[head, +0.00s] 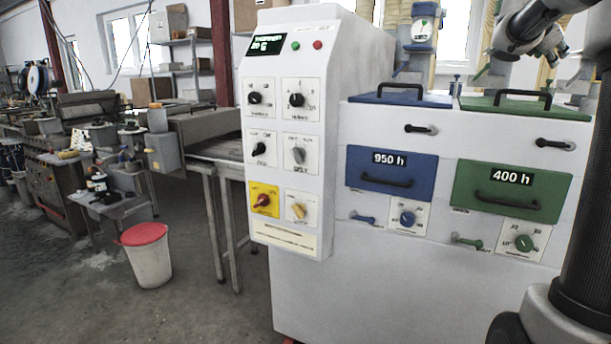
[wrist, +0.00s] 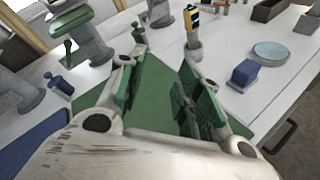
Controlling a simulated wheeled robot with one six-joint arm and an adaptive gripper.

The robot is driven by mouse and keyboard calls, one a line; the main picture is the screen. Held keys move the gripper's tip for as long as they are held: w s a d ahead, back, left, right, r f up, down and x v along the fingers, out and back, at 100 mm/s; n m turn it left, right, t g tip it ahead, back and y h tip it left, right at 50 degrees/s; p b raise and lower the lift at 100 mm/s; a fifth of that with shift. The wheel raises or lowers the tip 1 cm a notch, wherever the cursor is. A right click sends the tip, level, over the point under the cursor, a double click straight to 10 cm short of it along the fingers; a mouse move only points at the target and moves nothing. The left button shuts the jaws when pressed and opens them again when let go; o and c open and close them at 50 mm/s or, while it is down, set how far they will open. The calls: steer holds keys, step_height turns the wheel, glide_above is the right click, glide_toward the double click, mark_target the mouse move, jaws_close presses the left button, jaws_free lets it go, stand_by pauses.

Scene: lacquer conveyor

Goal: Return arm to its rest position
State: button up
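My gripper (wrist: 160,68) shows in the wrist view with its two green-padded fingers spread apart. I see nothing held between them. It points over the green lid (wrist: 158,92) of the machine, and how high it is above the lid is hard to tell. In the head view, part of my arm (head: 530,25) reaches in at the upper right, above the same green lid (head: 530,108); the fingers cannot be made out clearly there.
The white machine has a control panel (head: 283,130), a blue drawer (head: 391,172) and a green drawer (head: 510,190). A blue lid (head: 400,98) is left of the green one. Bottle fixtures (head: 421,30) stand behind.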

steer(key=s+a+f+m+g+y, duration=0.2)
steer(key=s+a+f+m+y, duration=1)
steer(key=s+a+f, duration=1.8)
steer(key=s+a+m, duration=0.1)
steer(key=a+m, duration=0.1)
steer(key=m, duration=0.3)
steer(key=shift+s+a+g+y, duration=0.3)
steer(key=shift+s+a+g, duration=0.05)
steer(key=shift+a+g, duration=0.05)
